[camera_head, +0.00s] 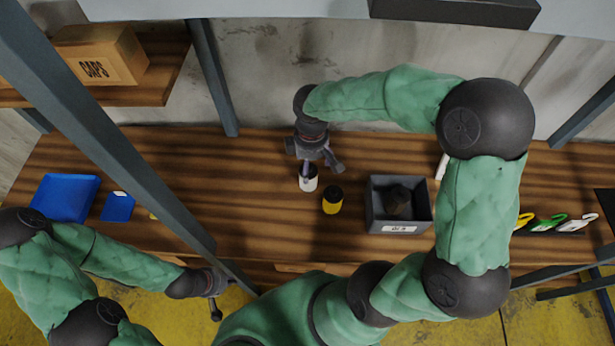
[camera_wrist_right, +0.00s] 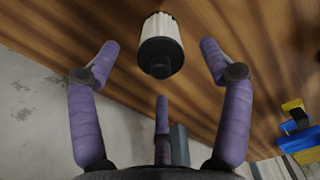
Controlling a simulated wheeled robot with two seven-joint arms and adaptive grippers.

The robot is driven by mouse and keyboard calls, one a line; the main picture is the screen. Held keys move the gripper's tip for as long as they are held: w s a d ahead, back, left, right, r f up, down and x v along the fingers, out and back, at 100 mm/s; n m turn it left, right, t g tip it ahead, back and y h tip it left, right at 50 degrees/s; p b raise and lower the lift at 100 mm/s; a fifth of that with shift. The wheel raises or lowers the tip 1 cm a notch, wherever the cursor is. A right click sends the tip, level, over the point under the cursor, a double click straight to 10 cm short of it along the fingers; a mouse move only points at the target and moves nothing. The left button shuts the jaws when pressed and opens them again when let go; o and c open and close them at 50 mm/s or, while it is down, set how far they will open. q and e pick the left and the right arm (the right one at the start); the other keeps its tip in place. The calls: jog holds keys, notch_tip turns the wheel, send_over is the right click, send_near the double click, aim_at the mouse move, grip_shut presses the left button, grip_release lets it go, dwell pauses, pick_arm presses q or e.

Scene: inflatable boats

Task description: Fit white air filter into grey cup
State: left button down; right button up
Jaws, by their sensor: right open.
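The white air filter (camera_head: 308,183), a white cylinder with a black end, stands on the wooden bench near its middle. It also shows in the right wrist view (camera_wrist_right: 164,42), with its black end towards the camera. My right gripper (camera_head: 316,160) is open just above and behind it, its purple fingers spread around the filter's line and apart from it in the wrist view. No grey cup can be made out for certain; a dark object (camera_head: 397,202) lies in the grey bin (camera_head: 373,214). My left gripper (camera_head: 216,296) hangs at the bench's front edge; its fingers are unclear.
A yellow and black cylinder (camera_head: 332,201) stands close right of the filter. A blue tray (camera_head: 65,198) and a blue flat piece (camera_head: 118,207) lie at the left. Coloured hooked items (camera_head: 550,222) lie at the far right. A diagonal grey post crosses the left side.

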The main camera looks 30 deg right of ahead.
jog(key=f, duration=0.2)
jog(key=f+b, duration=0.1)
jog(key=f, duration=0.4)
jog(key=shift+w+f+b, duration=0.15)
jog(key=shift+w+b, duration=0.15)
jog(key=shift+w, duration=0.05)
jog(key=c, duration=1.4)
jog(key=shift+r, duration=0.6)
notch_tip(320, 180, up, 2)
jog(key=shift+r+p, duration=0.15)
jog(key=shift+p, duration=0.4)
jog(key=s+a+r+p, duration=0.2)
jog(key=s+a+r, duration=0.4)
jog(key=s+r, duration=0.3)
jog(key=s, duration=0.3)
jog(key=shift+s+a+r+p, duration=0.2)
jog(key=shift+a+r+p, duration=0.1)
jog(key=shift+a+p, duration=0.05)
